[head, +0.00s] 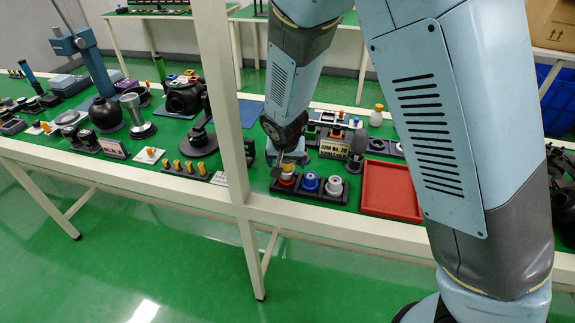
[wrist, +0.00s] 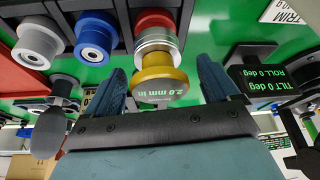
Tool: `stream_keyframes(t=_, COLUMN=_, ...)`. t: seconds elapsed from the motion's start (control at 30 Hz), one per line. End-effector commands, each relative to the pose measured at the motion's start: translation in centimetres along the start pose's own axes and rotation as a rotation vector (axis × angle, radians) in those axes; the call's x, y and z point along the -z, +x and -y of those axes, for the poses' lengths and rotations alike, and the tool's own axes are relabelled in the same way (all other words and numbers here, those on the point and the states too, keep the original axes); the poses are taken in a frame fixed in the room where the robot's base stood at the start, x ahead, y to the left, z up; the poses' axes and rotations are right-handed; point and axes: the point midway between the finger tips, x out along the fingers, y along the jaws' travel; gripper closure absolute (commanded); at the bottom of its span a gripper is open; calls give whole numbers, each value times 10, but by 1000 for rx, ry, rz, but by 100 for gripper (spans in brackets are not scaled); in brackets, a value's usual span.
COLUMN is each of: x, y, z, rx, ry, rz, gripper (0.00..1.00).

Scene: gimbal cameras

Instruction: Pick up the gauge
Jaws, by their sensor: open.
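The gauge (wrist: 158,68) looks like the stacked round piece with a gold cap, a silver ring and a red base; its gold face reads "2.0 mm in". In the head view it (head: 287,169) stands at the left end of a black holder (head: 299,194). My gripper (wrist: 165,74) is open in the wrist view, with one blue finger on each side of the gold cap. Gaps show between the fingers and the cap, so it is not clamped.
A blue knob (head: 310,182) and a white knob (head: 334,186) share the holder. A red tray (head: 390,188) lies to its right. A sign (head: 333,149) stands behind. In the wrist view a tilt display (wrist: 278,80) is close to the right finger.

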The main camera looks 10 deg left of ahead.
Motion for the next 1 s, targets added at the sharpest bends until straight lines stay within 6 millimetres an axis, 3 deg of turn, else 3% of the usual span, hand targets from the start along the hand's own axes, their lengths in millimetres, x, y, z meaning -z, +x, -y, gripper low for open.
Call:
stream_keyframes(t=0.17, x=0, y=0, z=0, rx=0, ry=0, rz=0, gripper=12)
stream_keyframes(t=0.87, x=0, y=0, z=0, rx=0, ry=1, rz=0, gripper=78)
stream_keyframes(t=1.0, x=0, y=0, z=0, rx=0, ry=1, rz=0, gripper=79)
